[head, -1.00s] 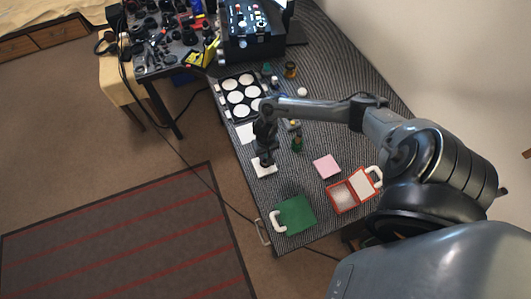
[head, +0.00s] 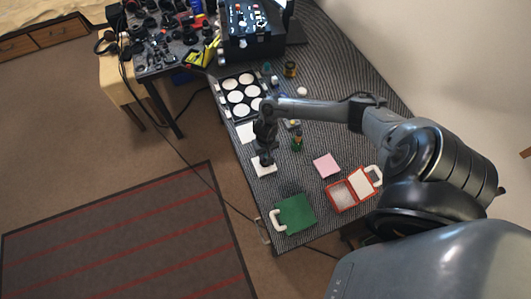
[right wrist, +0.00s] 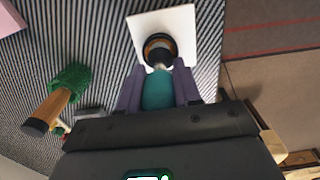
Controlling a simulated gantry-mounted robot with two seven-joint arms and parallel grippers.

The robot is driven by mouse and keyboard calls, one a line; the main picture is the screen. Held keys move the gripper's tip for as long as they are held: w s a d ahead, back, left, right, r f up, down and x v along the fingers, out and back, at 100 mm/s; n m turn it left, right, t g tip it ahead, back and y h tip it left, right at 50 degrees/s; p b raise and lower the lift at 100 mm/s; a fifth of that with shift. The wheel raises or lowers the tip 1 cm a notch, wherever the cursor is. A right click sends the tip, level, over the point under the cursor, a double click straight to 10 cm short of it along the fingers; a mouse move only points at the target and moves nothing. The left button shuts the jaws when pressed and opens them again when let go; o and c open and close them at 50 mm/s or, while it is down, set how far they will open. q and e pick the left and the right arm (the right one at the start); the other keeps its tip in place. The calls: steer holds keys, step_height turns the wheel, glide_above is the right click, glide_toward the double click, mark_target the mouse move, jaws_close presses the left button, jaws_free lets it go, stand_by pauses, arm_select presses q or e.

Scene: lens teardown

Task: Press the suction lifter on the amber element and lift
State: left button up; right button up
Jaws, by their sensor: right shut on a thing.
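My right gripper (right wrist: 158,90) is shut on a teal rubber bulb (right wrist: 158,91), which appears to be the suction lifter. Its narrow tip points at a dark round part with a brownish-amber ring (right wrist: 159,50). That part is on a white square pad (right wrist: 183,24). The tip overlaps the round part in the right wrist view; I cannot tell whether it touches. In the head view my right gripper (head: 265,157) is low over the white pad (head: 267,171) and hides the round part. The amber element itself is not clearly visible. My left gripper is not in view.
A black tray with white wells (head: 224,82) lies farther back.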

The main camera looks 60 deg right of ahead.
steer(key=shift+f, duration=0.25)
steer(key=shift+f, duration=0.35)
stand_by(0.5)
stand_by(0.8)
steer(key=shift+p, duration=0.3)
stand_by(0.6)
steer(key=shift+f, duration=0.1)
stand_by(0.4)
